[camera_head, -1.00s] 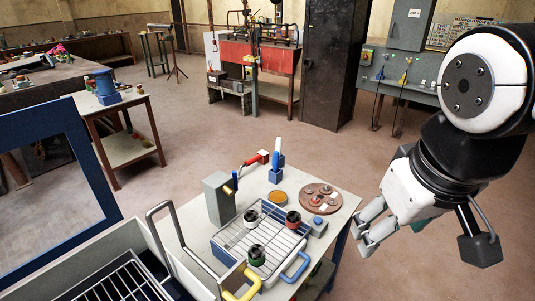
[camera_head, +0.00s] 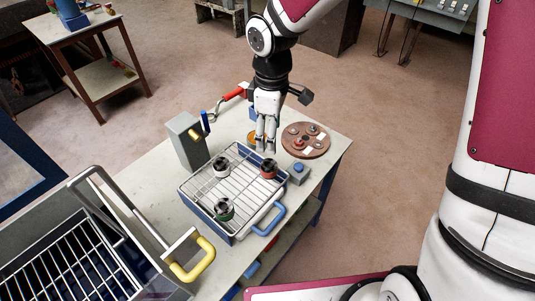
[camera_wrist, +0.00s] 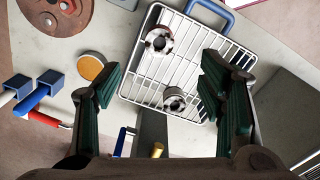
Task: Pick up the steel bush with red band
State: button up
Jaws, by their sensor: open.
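The steel bush with red band (camera_head: 268,169) stands on the wire rack at its back right corner. In the wrist view, the bush nearer the blue handle (camera_wrist: 159,41) appears to be this one. A steel bush with a pale band (camera_head: 221,167) stands to its left and also shows in the wrist view (camera_wrist: 174,99). A green-banded bush (camera_head: 224,209) stands nearer the front. My gripper (camera_head: 267,143) is open and empty, pointing down just behind and above the red-banded bush. In the wrist view its fingers (camera_wrist: 162,70) are spread wide above the rack.
The wire rack (camera_head: 200,185) lies over a tray with a blue handle (camera_head: 268,220). A brown round plate with parts (camera_head: 305,140), a block with a blue button (camera_head: 299,171), an orange disc (camera_head: 253,137) and a grey post (camera_head: 187,142) stand close by.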

aim_at(269, 164)
notch_tip(269, 164, down, 9)
jog(key=shift+a+r+b, duration=0.1)
jog(key=shift+b, duration=0.45)
notch_tip(269, 164, down, 5)
jog(key=shift+w+a+f, duration=0.1)
jog(key=shift+w, duration=0.05)
jog(key=c, duration=1.5)
